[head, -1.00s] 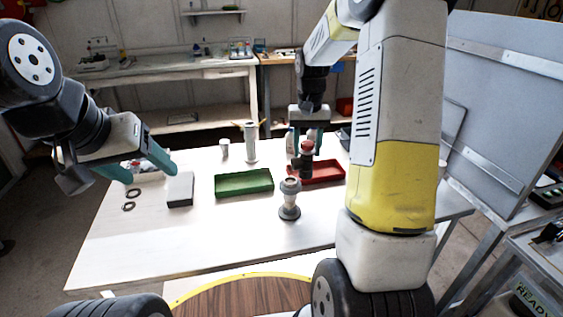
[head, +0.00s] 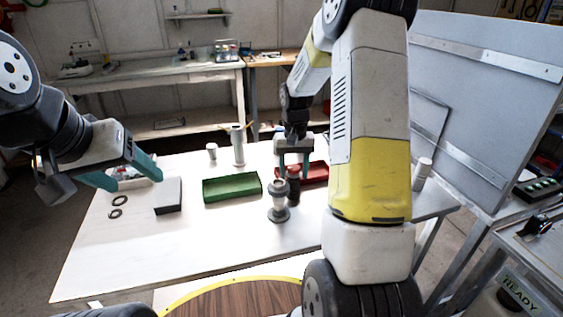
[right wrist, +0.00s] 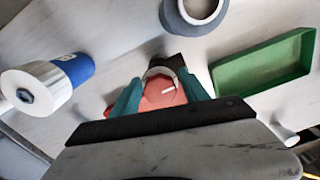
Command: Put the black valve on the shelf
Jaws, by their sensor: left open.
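The black valve (head: 293,189) has a red top and hangs upright below my right gripper (head: 293,165), over the table beside the grey fitting (head: 278,202). In the right wrist view, its red top (right wrist: 162,92) sits between both teal fingers of the right gripper (right wrist: 160,98), which is shut on it. I cannot tell whether its lower end touches the table. My left gripper (head: 125,180) is open and empty at the table's left side. A wall shelf (head: 200,15) shows at the back, above a workbench.
The white table (head: 130,255) holds a green tray (head: 222,195), a red tray (head: 318,172), a dark box (head: 168,196), black rings (head: 116,200) and a tall grey cylinder (head: 238,148). A blue-and-white bottle (right wrist: 50,82) shows in the wrist view. A large grey panel (head: 475,90) stands at right.

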